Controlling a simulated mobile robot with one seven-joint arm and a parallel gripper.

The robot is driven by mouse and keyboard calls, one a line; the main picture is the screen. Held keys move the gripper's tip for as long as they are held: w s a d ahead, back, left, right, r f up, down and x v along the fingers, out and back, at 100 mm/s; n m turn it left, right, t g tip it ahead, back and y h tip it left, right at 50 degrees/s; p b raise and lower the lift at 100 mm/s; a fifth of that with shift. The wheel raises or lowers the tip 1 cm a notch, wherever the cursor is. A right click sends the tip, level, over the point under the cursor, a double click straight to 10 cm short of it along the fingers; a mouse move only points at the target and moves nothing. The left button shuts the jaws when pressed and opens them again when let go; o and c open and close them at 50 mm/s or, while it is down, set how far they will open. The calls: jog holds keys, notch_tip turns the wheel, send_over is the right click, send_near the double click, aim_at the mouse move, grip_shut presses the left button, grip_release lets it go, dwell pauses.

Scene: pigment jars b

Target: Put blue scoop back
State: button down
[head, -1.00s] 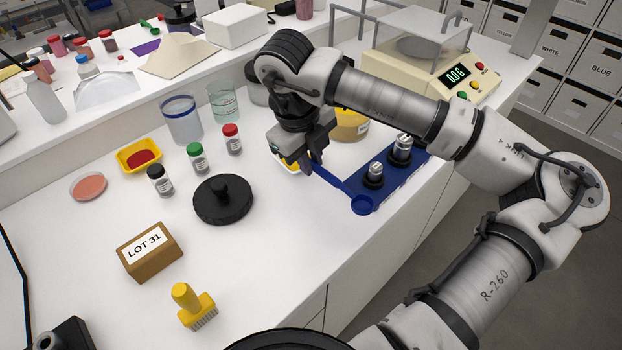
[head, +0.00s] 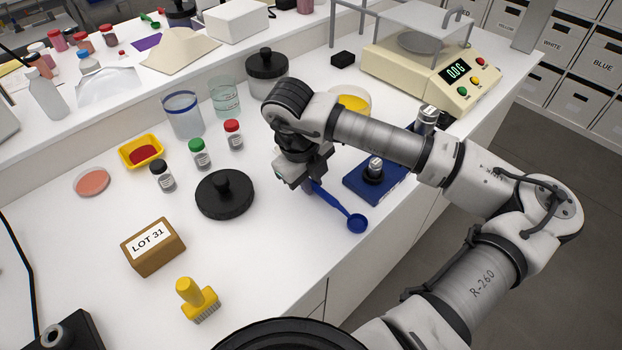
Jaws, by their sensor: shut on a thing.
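The blue scoop (head: 332,201) has a long handle and a round bowl (head: 357,223). My gripper (head: 308,186) is shut on the handle's far end, above the white counter. The scoop points toward the lower right, its bowl nearest the counter's front edge. I cannot tell whether the bowl touches the counter. The fingertips are partly hidden by the gripper body. A blue base (head: 362,189) bearing metal weights lies just right of the scoop, partly hidden by my arm.
A yellow-filled bowl (head: 354,103) stands behind my arm. A black lid (head: 225,196) and small jars stand left of my gripper. The LOT 31 block (head: 152,246) and yellow brush (head: 196,299) are at the front left. The balance (head: 425,78) is at the back right. Counter below the scoop is clear.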

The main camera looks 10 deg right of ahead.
jog(key=c, duration=1.4)
grip_release()
jog(key=shift+r, duration=0.1)
jog(key=shift+r+p, duration=0.2)
jog(key=shift+p, duration=0.3)
jog(key=shift+a+r+b, duration=0.1)
jog(key=shift+r+b, duration=0.25)
jog(key=shift+b, duration=0.1)
jog(key=b+v, duration=0.2)
jog(key=v, duration=0.9)
jog(key=shift+b, duration=0.3)
jog(key=shift+s+f, duration=0.1)
jog(key=shift+s, duration=0.05)
